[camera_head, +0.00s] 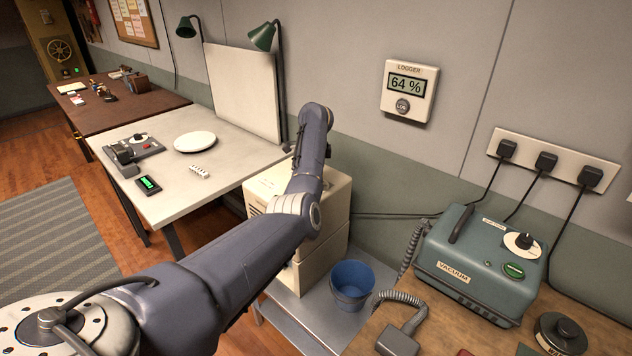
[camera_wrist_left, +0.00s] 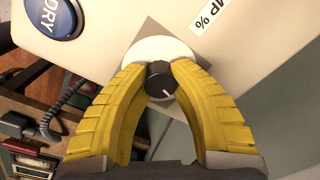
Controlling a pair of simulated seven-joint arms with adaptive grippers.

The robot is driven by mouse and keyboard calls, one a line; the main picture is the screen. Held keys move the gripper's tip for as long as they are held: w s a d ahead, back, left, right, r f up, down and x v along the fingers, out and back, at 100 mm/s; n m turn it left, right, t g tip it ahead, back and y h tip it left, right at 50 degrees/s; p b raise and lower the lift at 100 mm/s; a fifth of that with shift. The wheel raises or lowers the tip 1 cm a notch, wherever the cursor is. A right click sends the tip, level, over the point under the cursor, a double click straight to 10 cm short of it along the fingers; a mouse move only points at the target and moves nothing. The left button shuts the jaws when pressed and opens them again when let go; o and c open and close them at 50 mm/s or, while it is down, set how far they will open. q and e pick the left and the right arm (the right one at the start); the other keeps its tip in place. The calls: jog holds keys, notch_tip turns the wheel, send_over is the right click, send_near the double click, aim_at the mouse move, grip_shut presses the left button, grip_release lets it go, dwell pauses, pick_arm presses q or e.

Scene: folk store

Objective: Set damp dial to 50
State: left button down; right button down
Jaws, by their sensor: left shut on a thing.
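The damp dial (camera_wrist_left: 161,83) is a dark knob with a pale pointer line on a round white plate, seen in the left wrist view. The pointer is toward the lower right of the picture. A partly hidden label (camera_wrist_left: 207,17) ending in "MP %" is beside it. My left gripper (camera_wrist_left: 160,72) has its yellow fingers shut on the knob, one on each side. In the head view my left arm reaches to the cream machine (camera_head: 335,205) and hides the gripper and dial. The wall logger (camera_head: 406,85) reads 64 %. My right gripper is not in view.
A blue button marked DRY (camera_wrist_left: 55,14) is near the dial on the machine's face. A blue bucket (camera_head: 352,284) stands on the grey shelf to the machine's right. A teal vacuum unit (camera_head: 455,275) stands on the bench. A pale table (camera_head: 225,160) is behind my arm.

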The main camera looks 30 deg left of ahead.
pick_arm(q)
jog(key=m, duration=0.6)
jog(key=shift+m, duration=0.4)
jog(key=shift+a, duration=0.1)
dwell(0.3)
jog(key=c, duration=1)
grip_release()
notch_tip(320, 180, up, 12)
jog(key=shift+s, duration=0.35)
